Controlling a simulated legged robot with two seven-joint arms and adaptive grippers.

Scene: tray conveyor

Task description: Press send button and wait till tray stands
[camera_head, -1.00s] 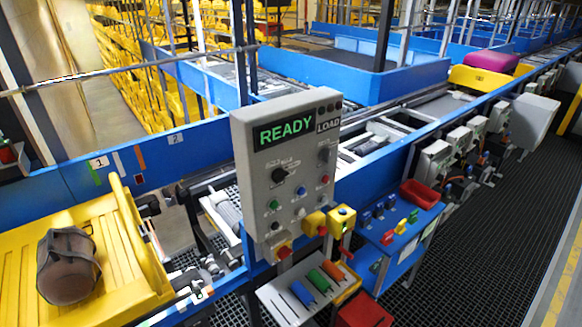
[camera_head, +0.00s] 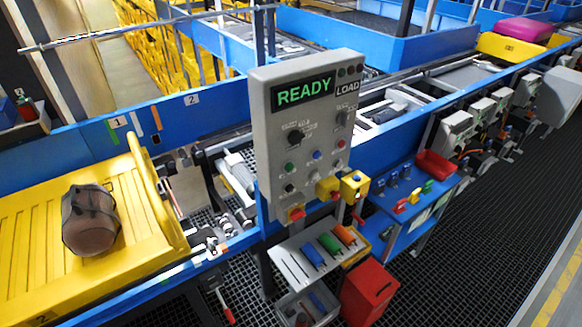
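A grey control panel (camera_head: 268,130) stands in the middle of the view, with a lit green READY display (camera_head: 304,91) and a LOAD label. Its face carries a black knob (camera_head: 295,138), a green button (camera_head: 290,167), a blue button (camera_head: 317,155), a red button (camera_head: 341,143) and other controls. I cannot read which one is the send button. A yellow tray (camera_head: 40,215) lies on the conveyor at the left with a brown strapped bag (camera_head: 92,222) in it. Neither of my grippers is in view.
Yellow boxes with controls (camera_head: 354,186) stick out below the panel. Under it are a shelf with coloured handles (camera_head: 290,270) and a red bin (camera_head: 369,293). A pink case (camera_head: 525,28) rides a far yellow tray (camera_head: 508,46). Dark grating floor (camera_head: 480,230) at the right is clear.

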